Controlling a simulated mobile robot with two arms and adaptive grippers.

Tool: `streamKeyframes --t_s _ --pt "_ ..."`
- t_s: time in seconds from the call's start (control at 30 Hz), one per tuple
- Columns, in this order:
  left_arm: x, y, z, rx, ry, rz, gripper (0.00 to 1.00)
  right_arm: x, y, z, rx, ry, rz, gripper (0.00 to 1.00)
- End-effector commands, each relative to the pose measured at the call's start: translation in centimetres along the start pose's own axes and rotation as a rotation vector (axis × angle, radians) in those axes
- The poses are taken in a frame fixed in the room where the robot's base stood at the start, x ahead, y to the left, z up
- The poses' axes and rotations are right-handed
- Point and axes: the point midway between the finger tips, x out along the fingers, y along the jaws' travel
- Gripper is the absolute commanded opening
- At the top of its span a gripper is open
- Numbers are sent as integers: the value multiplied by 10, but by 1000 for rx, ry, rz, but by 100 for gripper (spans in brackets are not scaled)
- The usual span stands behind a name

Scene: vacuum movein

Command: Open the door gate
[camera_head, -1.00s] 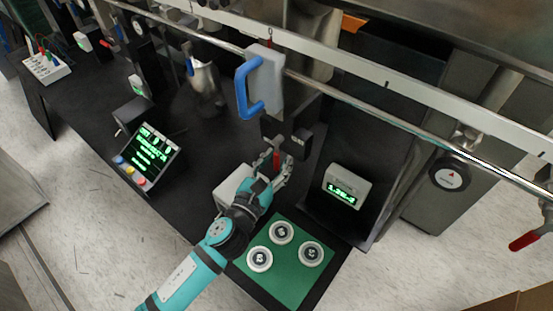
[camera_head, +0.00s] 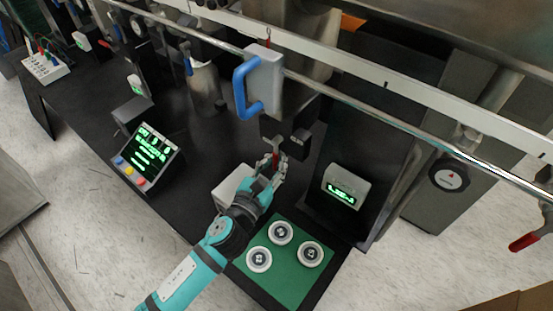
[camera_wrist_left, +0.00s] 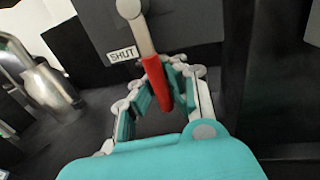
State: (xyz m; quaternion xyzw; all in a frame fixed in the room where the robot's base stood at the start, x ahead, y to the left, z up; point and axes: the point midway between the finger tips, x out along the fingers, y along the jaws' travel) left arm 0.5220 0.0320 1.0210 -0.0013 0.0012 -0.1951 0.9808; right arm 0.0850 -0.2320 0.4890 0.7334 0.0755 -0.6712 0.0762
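A lever with a red grip (camera_wrist_left: 157,84) and a metal shank hangs in front of a dark panel in the left wrist view, beside a label reading SHUT (camera_wrist_left: 121,56). In the head view the red grip (camera_head: 275,160) is partly hidden by my left gripper (camera_head: 276,165). My left gripper (camera_wrist_left: 162,80) has its fingers on both sides of the red grip. I cannot tell whether its pads press on it. My right gripper is not in view.
A metal rail (camera_head: 370,112) crosses above the bench, with a grey box and blue handle (camera_head: 242,90) near it. A green mat (camera_head: 290,280) with round weights, a lit display (camera_head: 345,190) and a console (camera_head: 147,155) stand nearby.

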Motion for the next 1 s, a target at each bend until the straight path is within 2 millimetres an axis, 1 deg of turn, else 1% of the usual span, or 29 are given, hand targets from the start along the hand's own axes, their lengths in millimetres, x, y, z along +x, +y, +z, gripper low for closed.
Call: streamKeyframes --t_s 0.27,0.7,1.0 --pt "-2 -7 1 -92 23 0 0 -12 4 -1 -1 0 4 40" --pt "-7 -28 7 -405 88 1 0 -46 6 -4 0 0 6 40" --pt "-9 -37 9 -555 118 2 0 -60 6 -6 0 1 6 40"
